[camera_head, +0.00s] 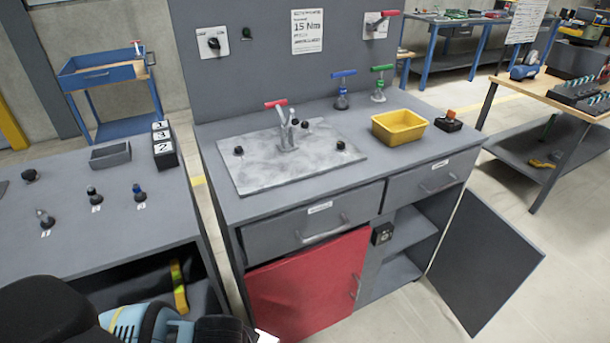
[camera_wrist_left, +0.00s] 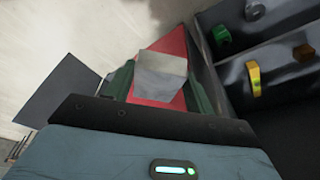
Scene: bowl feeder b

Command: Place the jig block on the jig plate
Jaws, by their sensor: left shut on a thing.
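The jig plate (camera_head: 262,172) is a flat grey metal plate on top of the middle bench, with several black knobs and a red-handled clamp (camera_head: 285,128) on it. My left gripper (camera_wrist_left: 158,88) is shut on the jig block (camera_wrist_left: 162,68), a pale grey block between its two green fingers in the left wrist view. In the head view my left arm comes in at the bottom left, and a small white piece of the block (camera_head: 266,337) shows at the bottom edge. The gripper is low in front of the bench, apart from the plate. My right gripper is not in view.
A red door (camera_head: 310,285) is below the bench top, and a grey door (camera_head: 487,262) stands open at the right. A yellow bin (camera_head: 400,128) and blue (camera_head: 343,90) and green (camera_head: 380,85) clamps stand beyond the plate. The left bench (camera_head: 100,240) holds several small tools.

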